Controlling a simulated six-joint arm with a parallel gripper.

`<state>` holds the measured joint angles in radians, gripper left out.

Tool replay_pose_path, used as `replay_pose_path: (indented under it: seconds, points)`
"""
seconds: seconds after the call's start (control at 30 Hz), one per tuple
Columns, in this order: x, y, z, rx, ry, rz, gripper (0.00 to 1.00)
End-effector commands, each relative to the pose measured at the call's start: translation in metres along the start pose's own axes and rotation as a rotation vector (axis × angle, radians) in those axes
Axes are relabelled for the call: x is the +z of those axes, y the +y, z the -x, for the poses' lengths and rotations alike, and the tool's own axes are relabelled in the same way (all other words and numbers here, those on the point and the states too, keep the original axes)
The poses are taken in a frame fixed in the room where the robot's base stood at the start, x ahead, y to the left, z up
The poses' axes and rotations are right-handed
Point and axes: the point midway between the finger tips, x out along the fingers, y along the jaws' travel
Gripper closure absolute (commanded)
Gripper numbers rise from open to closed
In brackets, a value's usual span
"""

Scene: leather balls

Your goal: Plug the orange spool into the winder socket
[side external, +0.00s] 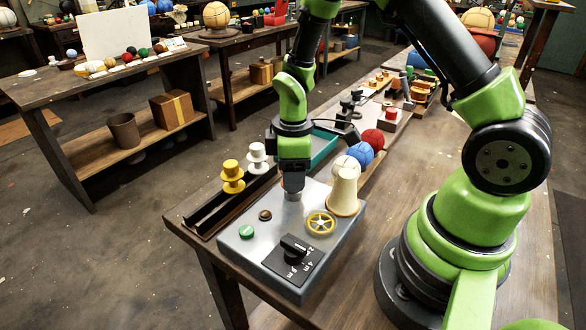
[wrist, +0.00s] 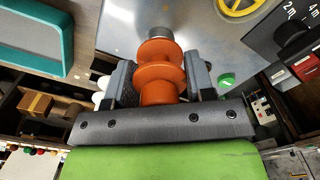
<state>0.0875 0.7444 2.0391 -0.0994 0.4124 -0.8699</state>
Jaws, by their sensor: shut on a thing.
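The orange spool (wrist: 158,72) is between the two fingers of my gripper (wrist: 160,80) in the wrist view. A grey metal cylinder (wrist: 160,34) shows at its far end; I cannot tell whether this is part of the spool or of the socket. In the side view my gripper (side external: 293,183) points down over the back part of the grey winder box (side external: 284,226). A short grey cylinder (side external: 292,196) shows just under the fingers, at the box top. The orange spool is hidden by the gripper there. I cannot see whether it is seated.
The box carries a yellow handwheel (side external: 320,223), a cream cone (side external: 344,192), a green button (side external: 246,231), a brown round piece (side external: 265,215) and a black dial (side external: 294,248). Yellow (side external: 232,176) and white (side external: 257,156) spools stand in a dark rack left. A teal tray (side external: 324,147) lies behind.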

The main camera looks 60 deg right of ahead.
Motion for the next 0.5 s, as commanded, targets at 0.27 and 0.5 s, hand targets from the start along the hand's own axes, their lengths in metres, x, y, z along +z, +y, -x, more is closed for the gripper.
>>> replay_pose_path:
  seconds: [0.27,0.5]
  points:
    - [0.0,0.0,-0.0052,0.0,0.0,0.0,0.72]
    - [-0.0001,0.0001,-0.0066,0.0,0.0,0.0,0.21]
